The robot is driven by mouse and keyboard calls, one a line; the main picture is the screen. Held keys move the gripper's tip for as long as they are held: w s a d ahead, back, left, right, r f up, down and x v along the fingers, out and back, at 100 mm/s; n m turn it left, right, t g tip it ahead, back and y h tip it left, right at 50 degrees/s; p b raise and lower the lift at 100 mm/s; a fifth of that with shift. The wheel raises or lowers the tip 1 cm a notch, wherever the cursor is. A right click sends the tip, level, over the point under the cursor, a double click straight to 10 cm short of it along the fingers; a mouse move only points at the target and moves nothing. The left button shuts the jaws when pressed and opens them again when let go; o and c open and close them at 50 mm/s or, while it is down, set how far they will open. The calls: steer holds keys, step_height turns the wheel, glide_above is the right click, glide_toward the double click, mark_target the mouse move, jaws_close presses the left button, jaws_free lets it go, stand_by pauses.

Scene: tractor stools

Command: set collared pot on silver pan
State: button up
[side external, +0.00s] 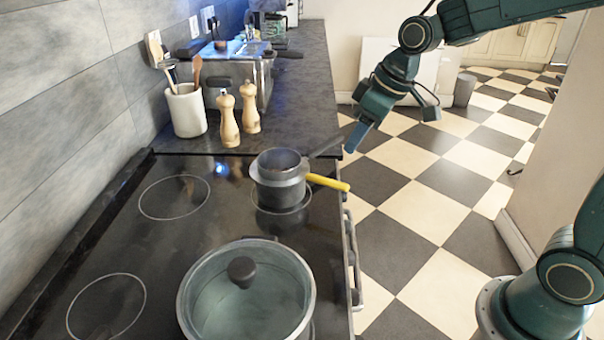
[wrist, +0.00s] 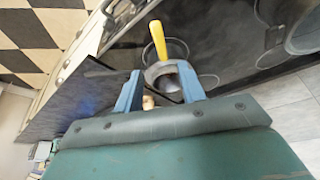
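The collared pot (side external: 280,162), small and grey with a dark handle, appears seated on the silver pan (side external: 290,195), which has a yellow handle. They stand on the far right burner. The dark handle points up and right, towards my gripper (side external: 358,142). In the wrist view, the yellow handle and the silver pan's pale rim (wrist: 158,72) show beyond my gripper (wrist: 160,72). My blue fingers are spread apart with nothing visibly clamped between them. My gripper is close to the dark handle's end; I cannot tell whether they touch. The pots' contact is partly hidden.
A large glass-lidded pot (side external: 247,300) stands on the near right burner. Two wooden mills (side external: 239,112), a white utensil crock (side external: 186,112) and a metal toaster-like appliance (side external: 240,78) stand behind the hob. The left burners are bare. Open floor lies right of the counter.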

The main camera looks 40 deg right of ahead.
stand_by(0.3)
steer(key=s+d+r+m, duration=0.1)
steer(key=s+m, duration=0.1)
steer(key=s, duration=0.8)
steer(key=s+r+m+t+h, duration=0.1)
steer(key=s+r+m, duration=0.1)
steer(key=s, duration=0.8)
steer(key=shift+s+d+r+h, duration=0.2)
steer(key=shift+s+d+h, duration=0.1)
steer(key=shift+s+d, duration=0.05)
